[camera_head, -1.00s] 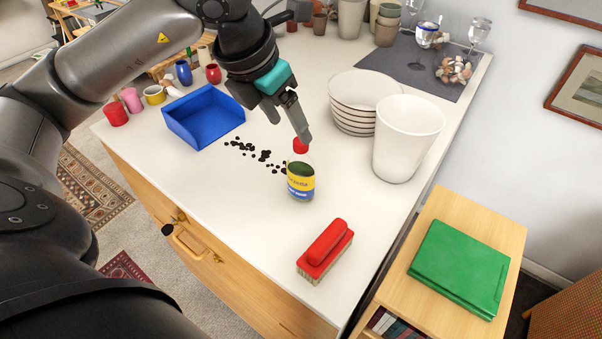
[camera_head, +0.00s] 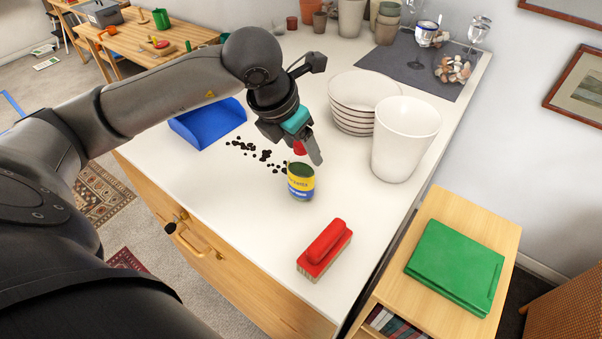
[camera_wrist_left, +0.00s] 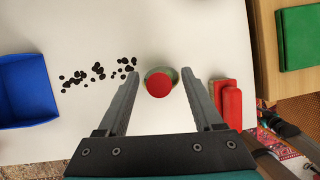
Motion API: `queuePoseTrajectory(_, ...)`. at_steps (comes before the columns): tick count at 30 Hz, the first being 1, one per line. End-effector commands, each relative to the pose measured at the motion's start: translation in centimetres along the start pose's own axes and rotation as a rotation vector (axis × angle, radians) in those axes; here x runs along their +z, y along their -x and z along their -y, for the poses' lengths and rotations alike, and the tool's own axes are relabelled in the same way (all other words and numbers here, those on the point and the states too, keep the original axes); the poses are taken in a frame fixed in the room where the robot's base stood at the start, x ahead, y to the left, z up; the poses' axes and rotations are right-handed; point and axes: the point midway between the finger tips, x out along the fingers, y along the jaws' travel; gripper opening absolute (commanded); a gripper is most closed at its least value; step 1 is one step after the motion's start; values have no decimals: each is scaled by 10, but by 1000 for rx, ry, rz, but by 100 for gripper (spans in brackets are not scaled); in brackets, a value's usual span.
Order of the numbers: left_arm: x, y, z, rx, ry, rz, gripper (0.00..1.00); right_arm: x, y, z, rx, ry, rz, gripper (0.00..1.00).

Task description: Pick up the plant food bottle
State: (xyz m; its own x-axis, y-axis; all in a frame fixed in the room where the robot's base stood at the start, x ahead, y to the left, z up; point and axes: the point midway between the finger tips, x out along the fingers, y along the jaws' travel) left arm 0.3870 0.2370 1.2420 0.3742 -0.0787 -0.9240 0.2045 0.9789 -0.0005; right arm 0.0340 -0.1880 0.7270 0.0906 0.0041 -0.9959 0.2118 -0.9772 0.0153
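The plant food bottle (camera_head: 301,184) stands upright on the white counter, with a red cap and a yellow and blue label. My left gripper (camera_head: 308,156) is at the bottle's top in the head view and hides part of its neck. In the left wrist view the gripper (camera_wrist_left: 159,80) is open, with one finger on each side of the bottle's red cap (camera_wrist_left: 159,85). A gap shows between the cap and each finger.
A red brush (camera_head: 325,248) lies near the counter's front edge. A blue dustpan (camera_head: 207,122) and scattered dark bits (camera_head: 262,155) lie to the left. Stacked bowls (camera_head: 357,105) and a white pot (camera_head: 404,140) stand to the right.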

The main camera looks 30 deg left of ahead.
Motion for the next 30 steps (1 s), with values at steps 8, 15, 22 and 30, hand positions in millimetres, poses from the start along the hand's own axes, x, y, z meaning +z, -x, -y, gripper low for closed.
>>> queuePoseTrajectory(8,0,1,0,1,0,1,35,0,0,0,0,0,0,50)
queuePoseTrajectory(15,0,0,0,1,0,0,8,0,0,0,0,0,0,50)
queuePoseTrajectory(22,-1,0,0,0,0,-3,0,0,0,0,0,1,0,50)
queuePoseTrajectory(30,-2,-1,0,1,-1,-8,0,0,0,0,0,1,-1,50)
